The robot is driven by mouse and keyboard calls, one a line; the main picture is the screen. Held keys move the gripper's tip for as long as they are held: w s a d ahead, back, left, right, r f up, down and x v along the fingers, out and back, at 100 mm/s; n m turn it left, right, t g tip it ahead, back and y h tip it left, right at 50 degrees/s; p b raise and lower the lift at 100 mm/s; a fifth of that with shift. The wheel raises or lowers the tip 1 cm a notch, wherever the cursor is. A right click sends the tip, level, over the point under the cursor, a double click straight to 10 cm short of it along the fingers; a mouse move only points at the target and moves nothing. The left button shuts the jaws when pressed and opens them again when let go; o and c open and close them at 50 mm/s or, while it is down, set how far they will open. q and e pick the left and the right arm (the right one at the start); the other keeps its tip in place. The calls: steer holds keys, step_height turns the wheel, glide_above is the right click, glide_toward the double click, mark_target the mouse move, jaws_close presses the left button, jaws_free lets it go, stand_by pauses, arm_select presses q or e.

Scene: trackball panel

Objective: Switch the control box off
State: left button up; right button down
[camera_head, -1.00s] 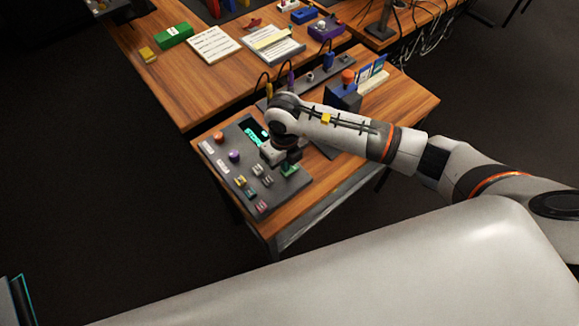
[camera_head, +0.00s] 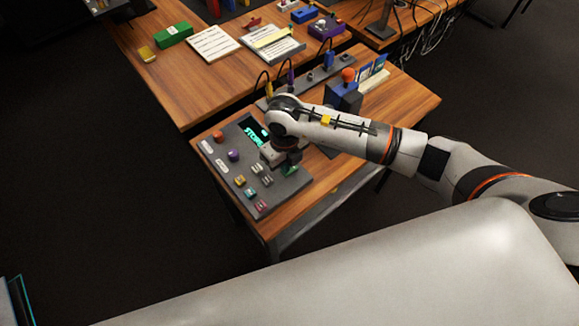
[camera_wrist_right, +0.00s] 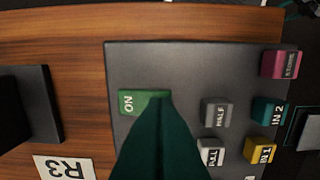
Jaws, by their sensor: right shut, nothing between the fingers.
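The control box (camera_head: 222,170) is a dark grey panel with coloured buttons, knobs and a screen with cyan text (camera_head: 256,136). It lies on the near wooden table. In the right wrist view, the green ON button (camera_wrist_right: 130,101) sits near the edge of the panel (camera_wrist_right: 185,65). My right gripper (camera_wrist_right: 161,103) is shut and empty, its dark green fingers overlapping the right part of that button. I cannot tell whether they touch it. In the head view my right gripper (camera_head: 290,169) is at the panel's right side, partly hidden by the wrist. My left gripper is out of view.
Grey HALF (camera_wrist_right: 217,113) and FULL (camera_wrist_right: 210,152) buttons and IN 1 (camera_wrist_right: 260,150), IN 2 (camera_wrist_right: 268,111) and STORE (camera_wrist_right: 280,64) buttons stand nearby. A blue block with an orange knob (camera_head: 348,75) is behind my arm. A label R3 (camera_wrist_right: 64,168) lies beside the panel.

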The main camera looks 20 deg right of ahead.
steer(key=shift+f+b, duration=0.3)
steer(key=shift+f, duration=0.15)
steer(key=shift+r, duration=0.2)
steer(key=shift+r+p, duration=2.55)
steer(key=shift+r, duration=0.85)
